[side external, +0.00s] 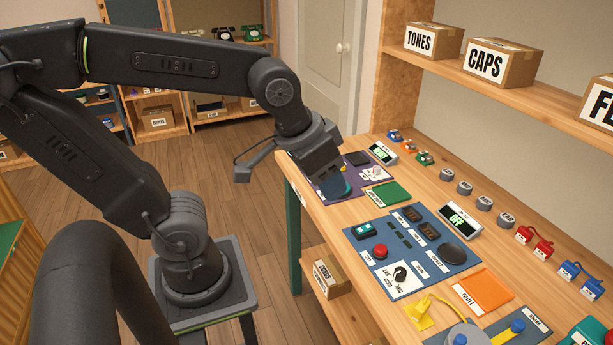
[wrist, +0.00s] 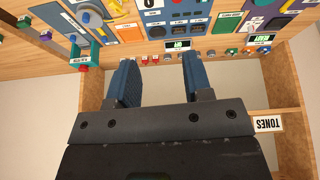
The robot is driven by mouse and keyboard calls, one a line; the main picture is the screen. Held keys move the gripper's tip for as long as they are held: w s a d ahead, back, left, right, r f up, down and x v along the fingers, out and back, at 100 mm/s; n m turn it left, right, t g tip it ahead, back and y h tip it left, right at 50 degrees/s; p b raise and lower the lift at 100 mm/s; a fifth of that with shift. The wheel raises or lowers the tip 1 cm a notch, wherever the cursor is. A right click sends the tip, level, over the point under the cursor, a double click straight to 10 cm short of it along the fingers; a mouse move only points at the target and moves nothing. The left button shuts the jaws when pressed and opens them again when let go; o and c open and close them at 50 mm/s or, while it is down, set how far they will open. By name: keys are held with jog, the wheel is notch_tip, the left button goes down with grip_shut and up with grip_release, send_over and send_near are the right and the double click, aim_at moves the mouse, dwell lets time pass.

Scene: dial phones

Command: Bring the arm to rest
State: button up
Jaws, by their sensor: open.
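My gripper (side external: 337,187) hangs at the far end of the wooden bench in the side external view, over the purple mat (side external: 358,188). Its blue fingers point down toward the mat; whether they touch anything there cannot be told. In the wrist view the two blue fingers of my gripper (wrist: 160,65) stand well apart with nothing between them. The arm reaches out from its stand with the elbow raised and the wrist bent down.
A green pad (side external: 383,194) and orange pad (side external: 483,290) lie flat. Boxes marked TONES (side external: 433,39) and CAPS (side external: 499,61) stand on the shelf above.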

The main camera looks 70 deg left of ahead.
jog(key=s, duration=0.1)
jog(key=s+a, duration=0.1)
jog(key=shift+s+m+t, duration=0.3)
jog(key=shift+s, duration=0.05)
jog(key=shift+c, duration=0.4)
dwell(0.9)
